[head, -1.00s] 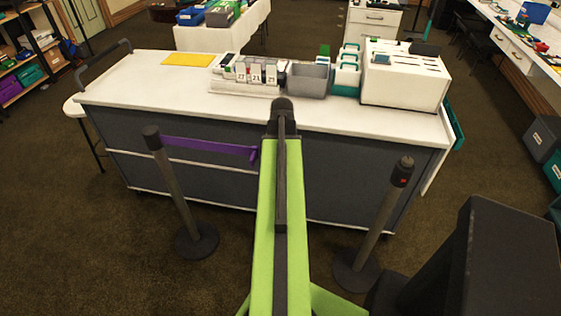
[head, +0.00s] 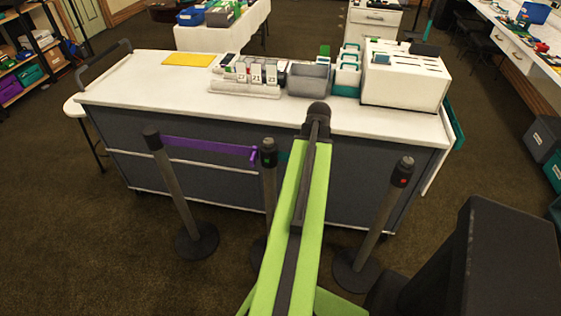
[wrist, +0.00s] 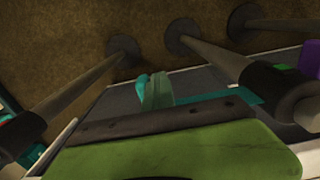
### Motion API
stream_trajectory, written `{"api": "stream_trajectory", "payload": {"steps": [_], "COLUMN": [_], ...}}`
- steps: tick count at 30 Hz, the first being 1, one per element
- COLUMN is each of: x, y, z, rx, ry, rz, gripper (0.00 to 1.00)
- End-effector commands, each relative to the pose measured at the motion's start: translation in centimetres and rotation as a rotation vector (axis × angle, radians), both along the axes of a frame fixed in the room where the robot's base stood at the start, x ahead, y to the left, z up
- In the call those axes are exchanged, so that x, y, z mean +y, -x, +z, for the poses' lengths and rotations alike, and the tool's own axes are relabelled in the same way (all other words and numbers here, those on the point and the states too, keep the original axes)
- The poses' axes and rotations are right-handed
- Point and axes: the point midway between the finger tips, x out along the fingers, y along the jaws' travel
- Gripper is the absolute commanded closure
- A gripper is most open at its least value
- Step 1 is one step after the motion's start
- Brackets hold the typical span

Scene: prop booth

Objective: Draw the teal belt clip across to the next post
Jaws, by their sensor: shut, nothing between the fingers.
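The middle post (head: 269,180), dark-topped with a green mark, stands just left of my arm. A short stretch of teal belt (head: 284,156) runs right from its top and disappears behind my arm. In the wrist view the teal belt (wrist: 232,98) reaches from that post to the teal clip (wrist: 141,88). My gripper (wrist: 158,92) is shut beside the clip, with nothing visibly held between the fingers; its exact contact is unclear. The right post (head: 384,215), with a red mark, stands apart to the right. The head view hides my gripper behind the arm.
A purple belt (head: 205,146) spans from the left post (head: 170,185) to the middle post. A grey counter (head: 140,110) with a white top stands close behind the posts. The round post bases (head: 357,272) sit on brown carpet.

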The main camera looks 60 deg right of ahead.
Motion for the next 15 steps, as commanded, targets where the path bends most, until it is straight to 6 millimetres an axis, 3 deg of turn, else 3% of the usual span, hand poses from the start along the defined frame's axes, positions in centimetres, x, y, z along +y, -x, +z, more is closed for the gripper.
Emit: {"api": "stream_trajectory", "payload": {"steps": [15], "x": [-1.8], "y": [5.6], "z": [0.0], "rx": [0.002], "ry": [0.001], "rz": [-0.002], "gripper": [1.0]}}
